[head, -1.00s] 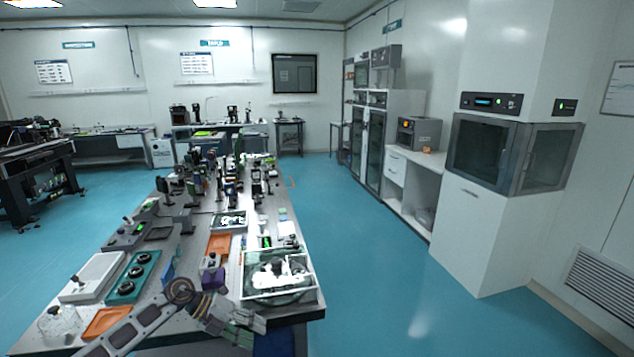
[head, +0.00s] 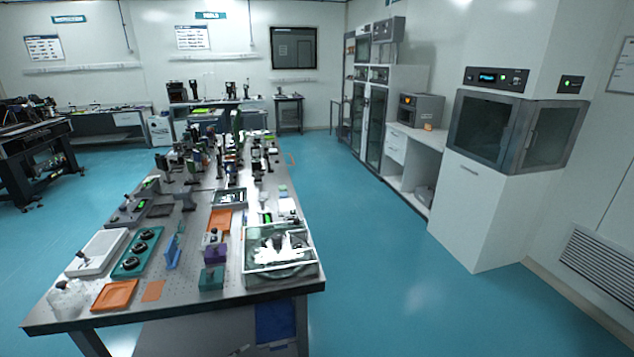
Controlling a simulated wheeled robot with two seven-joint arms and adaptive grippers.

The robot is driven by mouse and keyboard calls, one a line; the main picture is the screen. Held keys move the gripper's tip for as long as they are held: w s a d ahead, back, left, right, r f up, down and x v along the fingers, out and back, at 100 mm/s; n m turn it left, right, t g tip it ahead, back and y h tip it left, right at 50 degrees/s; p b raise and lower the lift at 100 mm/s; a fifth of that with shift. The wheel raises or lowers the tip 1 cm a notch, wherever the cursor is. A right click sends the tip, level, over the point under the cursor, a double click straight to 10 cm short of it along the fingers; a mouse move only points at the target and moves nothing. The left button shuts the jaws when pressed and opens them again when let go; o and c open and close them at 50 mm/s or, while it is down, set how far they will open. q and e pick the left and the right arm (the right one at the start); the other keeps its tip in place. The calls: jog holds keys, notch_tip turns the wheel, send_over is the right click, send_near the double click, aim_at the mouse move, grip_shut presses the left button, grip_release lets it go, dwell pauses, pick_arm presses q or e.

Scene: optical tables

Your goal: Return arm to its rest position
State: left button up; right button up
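Neither of my grippers shows in the head view now, and no part of my arms is in the picture. The optical table (head: 190,312) stands in front of me, with its near edge fully visible. At its near right corner is a framed tray (head: 247,268) with white pieces in it. A small teal block (head: 211,279) and a purple piece (head: 215,253) stand left of it. What my grippers hold, if anything, is hidden.
A teal tray with round black parts (head: 128,268), a white tray (head: 97,252) and an orange tray (head: 115,295) lie at the table's left front. A white cabinet (head: 478,220) stands at right. The blue floor (head: 385,300) between is clear.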

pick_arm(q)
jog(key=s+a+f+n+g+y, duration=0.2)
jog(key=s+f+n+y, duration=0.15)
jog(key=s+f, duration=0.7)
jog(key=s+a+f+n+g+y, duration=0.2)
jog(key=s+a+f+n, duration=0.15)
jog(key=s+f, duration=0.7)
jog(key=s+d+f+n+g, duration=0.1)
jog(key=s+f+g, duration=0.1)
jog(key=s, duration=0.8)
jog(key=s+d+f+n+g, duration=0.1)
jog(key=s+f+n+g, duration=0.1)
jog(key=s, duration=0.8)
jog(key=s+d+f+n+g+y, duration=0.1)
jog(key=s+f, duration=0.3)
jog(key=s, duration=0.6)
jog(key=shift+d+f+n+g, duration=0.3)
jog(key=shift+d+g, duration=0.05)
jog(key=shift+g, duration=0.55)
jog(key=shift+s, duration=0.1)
